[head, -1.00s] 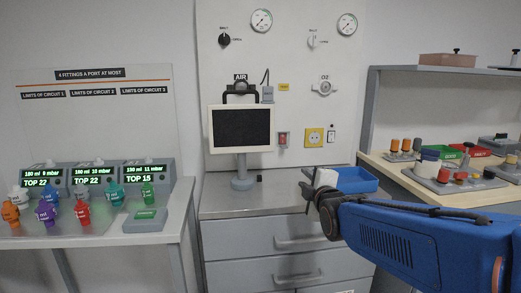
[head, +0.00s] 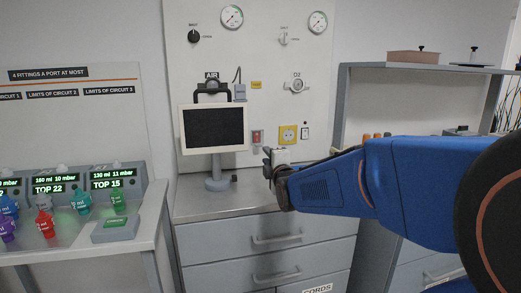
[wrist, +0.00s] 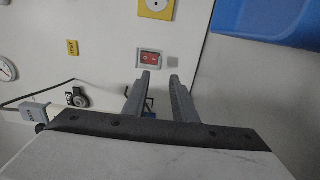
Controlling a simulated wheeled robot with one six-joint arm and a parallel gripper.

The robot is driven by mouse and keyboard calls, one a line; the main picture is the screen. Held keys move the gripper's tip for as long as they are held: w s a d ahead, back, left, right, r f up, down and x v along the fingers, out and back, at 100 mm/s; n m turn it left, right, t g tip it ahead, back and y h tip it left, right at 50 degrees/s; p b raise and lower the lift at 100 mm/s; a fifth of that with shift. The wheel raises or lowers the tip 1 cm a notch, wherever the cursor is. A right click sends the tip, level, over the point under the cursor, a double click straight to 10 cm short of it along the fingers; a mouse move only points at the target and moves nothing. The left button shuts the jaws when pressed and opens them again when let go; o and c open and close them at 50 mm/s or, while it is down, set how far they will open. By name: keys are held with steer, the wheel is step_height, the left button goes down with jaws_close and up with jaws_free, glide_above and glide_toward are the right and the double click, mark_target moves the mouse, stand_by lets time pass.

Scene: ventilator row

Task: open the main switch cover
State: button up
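The main switch is a small red switch in a pale grey plate (head: 257,138) on the wall panel, left of the yellow socket. It also shows in the wrist view (wrist: 151,58), just beyond my fingertips. I cannot make out the cover's edges or tell whether it is open or shut. My gripper (wrist: 160,78) is open, with a clear gap between its two fingers and nothing held. In the head view my gripper (head: 269,163) is just below and right of the switch; its fingers are small there. It appears apart from the switch.
A monitor (head: 213,128) stands on the steel counter (head: 200,205) left of my gripper. The yellow socket (head: 288,134) is close right of the switch. The O2 outlet (head: 296,86) is above.

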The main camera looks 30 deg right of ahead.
mark_target(259, 146)
steer(key=x, duration=0.9)
steer(key=shift+w+d, duration=0.1)
steer(key=shift+w, duration=0.25)
steer(key=shift+c, duration=0.6)
jaws_close()
